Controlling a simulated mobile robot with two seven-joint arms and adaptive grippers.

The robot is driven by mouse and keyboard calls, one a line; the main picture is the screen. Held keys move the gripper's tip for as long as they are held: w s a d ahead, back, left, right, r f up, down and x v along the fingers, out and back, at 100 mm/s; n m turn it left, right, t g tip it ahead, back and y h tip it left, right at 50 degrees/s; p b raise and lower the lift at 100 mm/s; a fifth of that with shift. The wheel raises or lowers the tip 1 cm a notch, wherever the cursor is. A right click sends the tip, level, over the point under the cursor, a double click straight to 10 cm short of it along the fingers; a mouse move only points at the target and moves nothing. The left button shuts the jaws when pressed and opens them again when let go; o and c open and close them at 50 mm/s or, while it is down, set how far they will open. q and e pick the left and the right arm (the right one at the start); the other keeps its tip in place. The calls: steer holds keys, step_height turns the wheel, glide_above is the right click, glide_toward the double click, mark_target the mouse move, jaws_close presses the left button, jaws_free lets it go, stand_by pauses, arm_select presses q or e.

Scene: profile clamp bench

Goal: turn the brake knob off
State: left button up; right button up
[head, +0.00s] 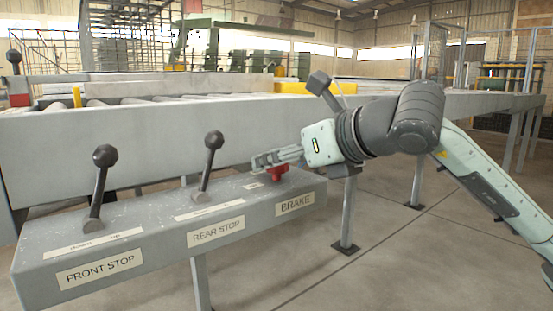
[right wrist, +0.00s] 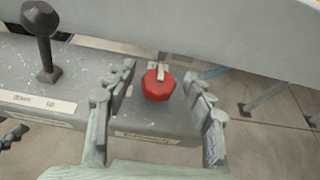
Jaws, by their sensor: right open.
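The red brake knob (head: 277,173) sits on top of the grey control box at its right end, above the BRAKE label (head: 295,203). In the right wrist view the knob (right wrist: 158,86) has a pale bar on its far side. My right gripper (head: 264,162) reaches in from the right over the knob and partly hides it in the head view. In the right wrist view its fingers (right wrist: 162,88) are spread, one on each side of the knob, with gaps between. My left gripper is not in view.
The grey control box (head: 150,262) also carries the FRONT STOP lever (head: 99,185) and the REAR STOP lever (head: 209,162); the latter stands left of my right gripper. Behind the box runs the long grey conveyor frame (head: 180,140). Open floor lies at the front right.

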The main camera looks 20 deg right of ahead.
steer(key=shift+w+a+f, duration=0.2)
steer(key=shift+w+f, duration=0.1)
steer(key=shift+w, duration=0.3)
